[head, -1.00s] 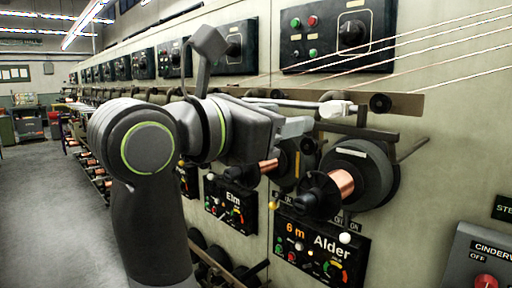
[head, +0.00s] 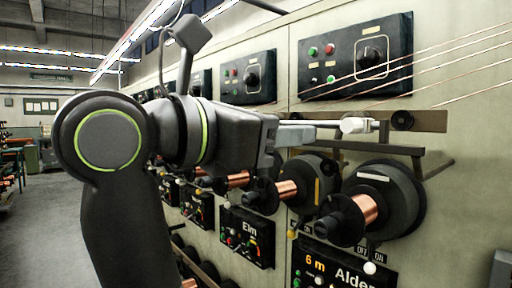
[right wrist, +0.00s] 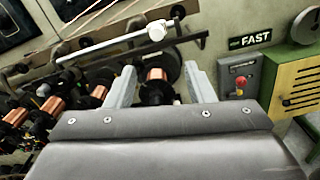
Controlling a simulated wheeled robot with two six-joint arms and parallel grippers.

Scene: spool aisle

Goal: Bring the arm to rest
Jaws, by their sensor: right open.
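My right arm reaches in across the head view, and its dark grey gripper (head: 298,134) points right toward the machine wall. In the right wrist view its two pale fingers (right wrist: 159,70) stand wide apart with nothing held between them. A pale rod with a white end (head: 355,125) shows just beyond the fingers in the head view. The rod also crosses above the fingers in the right wrist view (right wrist: 120,43). I cannot tell how close the fingers are to it. My left gripper is out of view.
Copper spools (head: 363,209) jut from the wall below and beyond the gripper. An Alder panel (head: 345,270) and an Elm panel (head: 246,240) sit under them. Thin copper wires (head: 455,60) run at upper right. Open floor (head: 45,225) lies at left.

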